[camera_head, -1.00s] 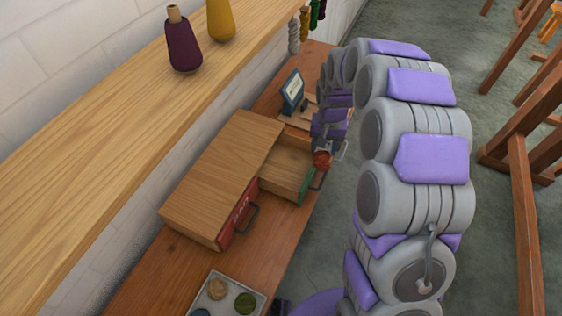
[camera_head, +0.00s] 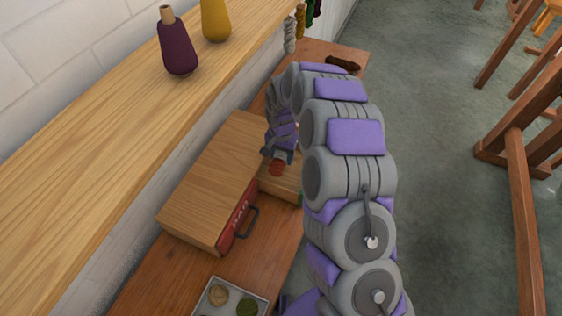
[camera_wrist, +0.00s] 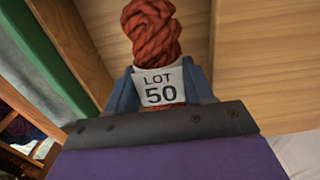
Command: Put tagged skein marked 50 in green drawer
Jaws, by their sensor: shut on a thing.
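The tagged skein is a rust-red twist of wool (camera_wrist: 152,30) with a white tag reading "LOT 50" in the wrist view. My gripper (camera_wrist: 160,90) is shut on it around the tag. In the head view the skein (camera_head: 277,168) hangs from my gripper (camera_head: 281,157) over the open drawer. The drawer (camera_head: 283,181) shows bare wood inside. Its green front (camera_wrist: 62,55) runs along the upper left of the wrist view. In the head view my arm hides most of that drawer and its front.
The wooden cabinet (camera_head: 205,190) also has a red drawer front (camera_head: 237,221) with a dark handle, shut. A tray (camera_head: 262,304) with balls of wool stands at the bottom. A shelf (camera_head: 120,130) with a purple cone (camera_head: 177,48) and a yellow cone (camera_head: 215,18) runs along the left.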

